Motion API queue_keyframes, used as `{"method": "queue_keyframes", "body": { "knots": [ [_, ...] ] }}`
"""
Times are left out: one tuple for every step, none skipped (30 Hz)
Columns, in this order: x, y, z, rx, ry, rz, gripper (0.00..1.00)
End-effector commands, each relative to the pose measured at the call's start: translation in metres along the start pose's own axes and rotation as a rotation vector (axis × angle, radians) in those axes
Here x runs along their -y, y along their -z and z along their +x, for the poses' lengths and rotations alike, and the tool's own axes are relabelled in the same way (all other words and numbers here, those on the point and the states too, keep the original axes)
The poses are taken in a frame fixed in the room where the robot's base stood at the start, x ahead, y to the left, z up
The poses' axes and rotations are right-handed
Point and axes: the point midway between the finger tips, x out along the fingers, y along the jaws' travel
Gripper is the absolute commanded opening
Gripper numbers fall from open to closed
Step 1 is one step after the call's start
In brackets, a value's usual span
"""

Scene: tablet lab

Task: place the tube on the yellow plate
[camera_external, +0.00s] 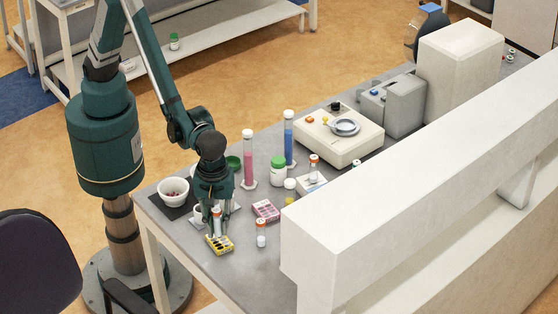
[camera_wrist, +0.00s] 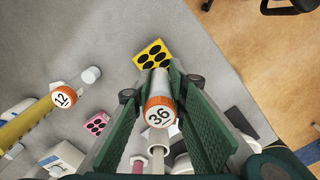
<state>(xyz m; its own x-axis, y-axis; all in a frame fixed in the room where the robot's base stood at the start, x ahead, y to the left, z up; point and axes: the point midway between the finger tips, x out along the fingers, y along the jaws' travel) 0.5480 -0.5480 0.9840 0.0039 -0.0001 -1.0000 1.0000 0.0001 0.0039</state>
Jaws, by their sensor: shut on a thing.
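My gripper (camera_external: 215,222) points down near the front edge of the bench. It is shut on a tube (camera_external: 217,226) with an orange cap. In the wrist view the cap of this tube (camera_wrist: 160,112) reads 36, and it stands between the two green fingers of my gripper (camera_wrist: 161,92). The yellow plate (camera_external: 226,250), a small block with black holes, lies just below my gripper. In the wrist view the yellow plate (camera_wrist: 139,58) is right by the tube's far end. I cannot tell whether the tube touches it.
A pink plate (camera_external: 266,210) lies to the right. Another orange-capped tube (camera_external: 261,238) stands on the bench close by; a cap in the wrist view (camera_wrist: 63,97) reads 12. A white bowl (camera_external: 173,190) is at left. Cylinders, a green-lidded jar (camera_external: 278,171) and a balance (camera_external: 338,140) stand behind.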

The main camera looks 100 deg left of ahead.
Motion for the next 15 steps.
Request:
{"method": "queue_keyframes", "body": {
  "knots": [
    [0.0, 0.0, 0.006, 0.0, 0.0, 0.0, 0.04],
    [0.0, 0.0, 0.009, 0.0, 0.0, 0.0, 0.04],
    [0.0, -0.001, 0.012, 0.0, 0.0, 0.0, 0.04],
    [0.0, 0.0, 0.015, 0.0, 0.0, 0.0, 0.04],
    [0.0, 0.0, 0.017, 0.0, 0.0, 0.0, 0.04],
    [0.0, 0.0, 0.019, 0.0, 0.0, 0.0, 0.04],
    [0.0, 0.0, 0.02, 0.0, 0.0, 0.0, 0.04],
    [0.0, 0.0, 0.021, 0.0, 0.0, 0.0, 0.04],
    [0.0, 0.0, 0.022, 0.0, 0.0, 0.0, 0.04],
    [0.0, 0.0, 0.022, 0.0, 0.0, 0.0, 0.04],
    [0.0, 0.0, 0.022, 0.0, 0.0, 0.0, 0.04],
    [0.0, 0.0, 0.022, 0.0, 0.0, 0.0, 0.04],
    [0.0, 0.0, 0.022, 0.0, 0.0, 0.0, 0.04],
    [0.0, 0.0, 0.022, 0.0, 0.0, 0.0, 0.04],
    [0.0, 0.0, 0.022, 0.0, 0.0, 0.0, 0.04]
  ]
}}
